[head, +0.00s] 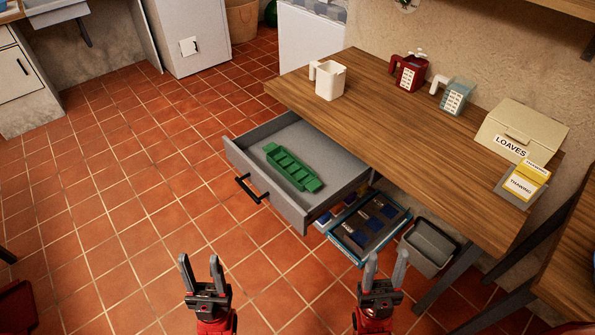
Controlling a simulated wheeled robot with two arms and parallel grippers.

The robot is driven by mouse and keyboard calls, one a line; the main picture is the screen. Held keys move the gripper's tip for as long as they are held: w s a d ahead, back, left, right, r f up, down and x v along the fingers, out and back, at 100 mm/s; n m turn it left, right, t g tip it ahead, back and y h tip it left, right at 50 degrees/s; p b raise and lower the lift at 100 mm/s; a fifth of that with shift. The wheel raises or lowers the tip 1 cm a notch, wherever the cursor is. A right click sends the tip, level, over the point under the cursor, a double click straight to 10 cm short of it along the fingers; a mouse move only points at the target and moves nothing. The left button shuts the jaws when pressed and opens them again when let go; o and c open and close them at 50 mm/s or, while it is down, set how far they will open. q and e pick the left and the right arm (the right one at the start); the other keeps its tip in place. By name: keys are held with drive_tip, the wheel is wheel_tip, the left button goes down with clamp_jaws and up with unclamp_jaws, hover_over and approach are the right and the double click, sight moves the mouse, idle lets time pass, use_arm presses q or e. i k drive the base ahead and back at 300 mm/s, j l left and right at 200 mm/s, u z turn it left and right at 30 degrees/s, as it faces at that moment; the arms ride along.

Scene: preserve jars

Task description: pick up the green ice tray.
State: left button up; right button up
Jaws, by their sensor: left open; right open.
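The green ice tray (290,166) lies in the open grey drawer (322,167) under the wooden table, apart from the drawer's walls as far as I can tell. My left gripper (201,268) is open and empty, low in the head view, nearer to me than the drawer and to its left. My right gripper (385,268) is open and empty, to the right of the drawer front and nearer to me. Neither gripper touches the tray.
The wooden table (420,130) holds a white jug (329,80), a red jug (409,72), a pale teal jug (454,97) and a cream LOAVES box (520,130). Below stand a blue crate (368,228) and a grey bin (428,247). Tiled floor left of the drawer is clear.

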sight(296, 172)
drive_tip(key=i+l, duration=0.1)
drive_tip(key=i, duration=0.3)
drive_tip(key=i+l+u, duration=0.1)
drive_tip(key=i, duration=0.35)
